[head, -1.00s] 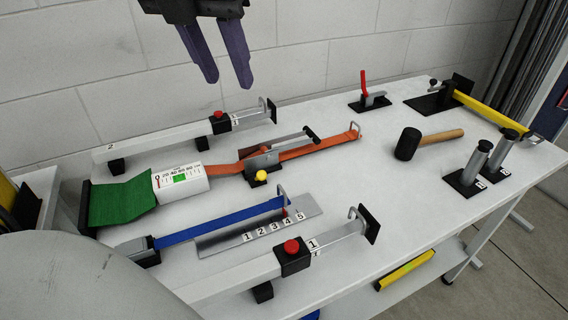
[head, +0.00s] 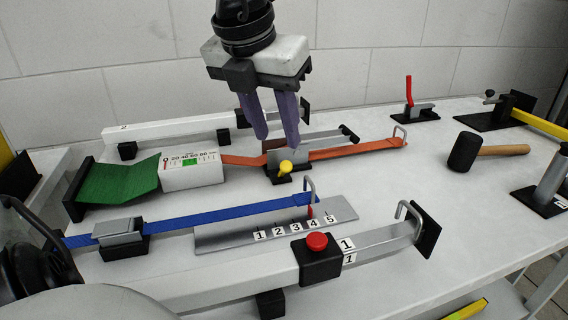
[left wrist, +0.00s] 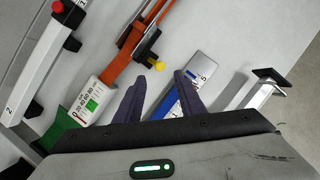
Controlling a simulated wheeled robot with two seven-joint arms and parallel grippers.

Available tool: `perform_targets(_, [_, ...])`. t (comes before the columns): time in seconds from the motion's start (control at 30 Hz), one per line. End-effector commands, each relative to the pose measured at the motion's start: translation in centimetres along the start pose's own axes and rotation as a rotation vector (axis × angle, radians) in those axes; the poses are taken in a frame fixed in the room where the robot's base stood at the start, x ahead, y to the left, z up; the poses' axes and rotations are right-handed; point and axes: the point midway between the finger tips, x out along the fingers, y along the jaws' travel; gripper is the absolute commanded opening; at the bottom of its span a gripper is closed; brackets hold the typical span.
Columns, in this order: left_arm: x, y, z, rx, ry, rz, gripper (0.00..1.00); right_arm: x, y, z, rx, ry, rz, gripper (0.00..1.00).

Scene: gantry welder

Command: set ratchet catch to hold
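The ratchet (head: 289,157) sits on the orange strap (head: 345,150) and has a yellow-knobbed catch (head: 286,167) on its near side. In the left wrist view, the yellow knob (left wrist: 158,65) shows just beyond the fingertips. My left gripper (head: 275,142) points down above and slightly behind the catch. Its two purple-grey fingers are apart with nothing between them, and partly cover the ratchet. Contact is not clear. The fingers also show in the left wrist view (left wrist: 160,85). My right gripper is not in view.
A white gauge box (head: 190,169) is left of the ratchet. A blue strap (head: 190,225) and numbered plate (head: 275,226) lie in front. White beams (head: 165,131) run behind and in front. Bare table lies between.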

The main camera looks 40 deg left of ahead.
Motion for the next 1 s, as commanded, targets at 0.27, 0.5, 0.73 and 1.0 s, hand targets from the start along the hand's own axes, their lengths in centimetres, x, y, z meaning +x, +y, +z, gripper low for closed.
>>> perform_targets(0.27, [5.4, 0.0, -0.2, 0.001, 0.004, 0.000, 0.36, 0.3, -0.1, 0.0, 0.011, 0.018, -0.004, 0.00])
perform_targets(0.5, [7.4, 0.0, -0.1, 0.000, 0.002, -0.001, 0.36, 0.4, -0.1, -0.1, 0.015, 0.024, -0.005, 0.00])
perform_targets(0.73, [7.5, 0.0, -0.1, 0.000, 0.001, -0.001, 0.36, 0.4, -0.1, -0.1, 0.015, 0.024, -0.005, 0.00])
perform_targets(1.0, [7.5, 0.0, 0.0, 0.000, 0.001, -0.001, 0.00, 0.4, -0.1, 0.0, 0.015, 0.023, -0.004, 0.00])
